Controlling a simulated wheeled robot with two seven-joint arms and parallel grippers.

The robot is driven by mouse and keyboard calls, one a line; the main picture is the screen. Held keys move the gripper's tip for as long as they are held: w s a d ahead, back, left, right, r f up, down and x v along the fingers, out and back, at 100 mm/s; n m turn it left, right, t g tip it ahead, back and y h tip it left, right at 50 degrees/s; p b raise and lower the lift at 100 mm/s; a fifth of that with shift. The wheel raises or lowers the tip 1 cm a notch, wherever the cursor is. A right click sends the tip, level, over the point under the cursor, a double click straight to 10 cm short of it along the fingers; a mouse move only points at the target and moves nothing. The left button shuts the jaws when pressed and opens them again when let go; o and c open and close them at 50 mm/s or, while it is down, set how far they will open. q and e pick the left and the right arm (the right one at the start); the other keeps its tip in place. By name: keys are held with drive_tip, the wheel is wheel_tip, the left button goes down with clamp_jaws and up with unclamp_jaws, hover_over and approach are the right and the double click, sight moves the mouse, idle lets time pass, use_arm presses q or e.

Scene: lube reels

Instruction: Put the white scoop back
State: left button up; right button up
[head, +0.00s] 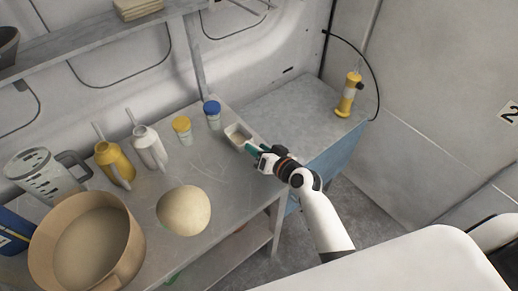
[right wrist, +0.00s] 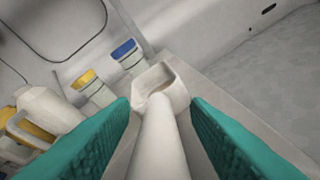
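The white scoop (head: 236,131) lies near the right end of the grey workbench, its square bowl facing up. In the right wrist view the scoop (right wrist: 160,128) has its handle running toward the camera, between the teal fingers. My right gripper (head: 256,148) reaches in from the right at the handle end. In the right wrist view my right gripper (right wrist: 160,105) is open, with a gap between each finger and the handle. Whether the fingers are level with the handle or above it is hard to tell. My left gripper is not in view.
A blue-lidded jar (head: 212,116) and a yellow-lidded jar (head: 183,131) stand left of the scoop. White (head: 149,147) and yellow (head: 113,163) bottles, a pitcher (head: 45,176), a round tan lump (head: 184,210) and a large tan tub (head: 135,245) are farther left. A yellow-and-white pump (head: 349,95) stands on the right-hand counter.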

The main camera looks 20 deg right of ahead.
drive_tip(key=shift+r, duration=0.15)
drive_tip(key=shift+s+d, duration=0.15)
drive_tip(key=shift+s, duration=0.25)
drive_tip(key=b+v, duration=0.1)
drive_tip(key=v, duration=1)
drive_tip(key=shift+s+r+b, duration=0.1)
drive_tip(key=shift+b, duration=0.3)
